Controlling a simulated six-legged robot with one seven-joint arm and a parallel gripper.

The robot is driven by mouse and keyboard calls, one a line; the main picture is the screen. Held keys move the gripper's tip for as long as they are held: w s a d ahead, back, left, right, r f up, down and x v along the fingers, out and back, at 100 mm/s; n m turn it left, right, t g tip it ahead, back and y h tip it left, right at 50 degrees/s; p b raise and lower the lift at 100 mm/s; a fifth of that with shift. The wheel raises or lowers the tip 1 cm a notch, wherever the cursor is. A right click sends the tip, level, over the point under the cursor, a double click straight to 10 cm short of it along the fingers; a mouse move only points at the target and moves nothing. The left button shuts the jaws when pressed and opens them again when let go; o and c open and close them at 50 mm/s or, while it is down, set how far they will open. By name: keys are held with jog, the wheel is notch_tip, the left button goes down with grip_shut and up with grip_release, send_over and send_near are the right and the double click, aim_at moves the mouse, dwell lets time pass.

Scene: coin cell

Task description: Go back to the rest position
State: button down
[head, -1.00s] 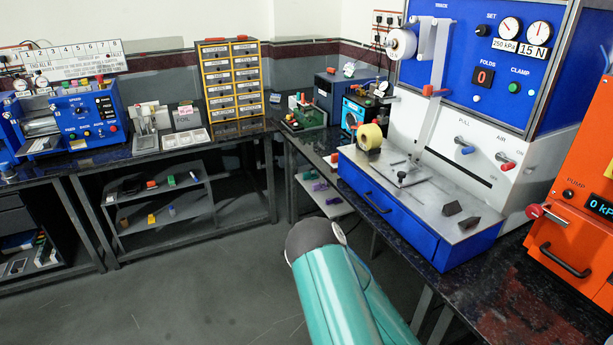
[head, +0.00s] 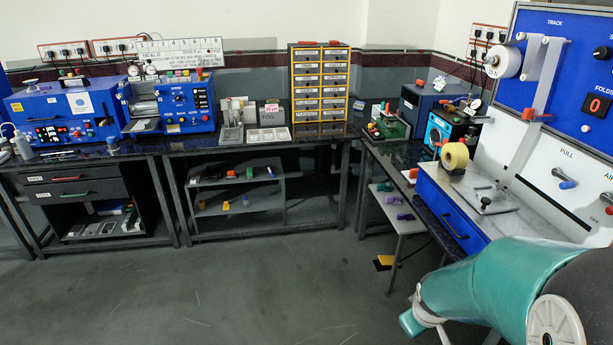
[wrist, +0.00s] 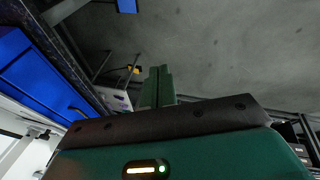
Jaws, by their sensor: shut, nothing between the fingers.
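My gripper (wrist: 157,84) shows in the wrist view as two green fingers side by side, shut and empty. They point out over bare grey floor. In the head view my teal arm (head: 490,285) fills the lower right, in front of the blue and white machine (head: 560,150); the gripper itself cannot be made out there. No task object is in the gripper.
A long dark bench with blue machines (head: 170,102) and a yellow drawer cabinet (head: 319,85) runs along the back. The grey floor (head: 230,285) is open.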

jog(key=s+a+r+m, duration=0.1)
jog(key=s+a+r, duration=0.2)
jog(key=r, duration=0.4)
jog(key=s+a+r+m+t+y, duration=0.1)
jog(key=s+a+r+m, duration=0.1)
jog(key=s+a+r, duration=0.2)
jog(key=s+a+r+m+t, duration=0.1)
jog(key=s+a+r+m, duration=0.1)
jog(key=s+r, duration=0.3)
notch_tip(320, 180, up, 5)
jog(key=shift+a+f, duration=0.2)
jog(key=shift+a, duration=0.5)
jog(key=shift+d, duration=0.2)
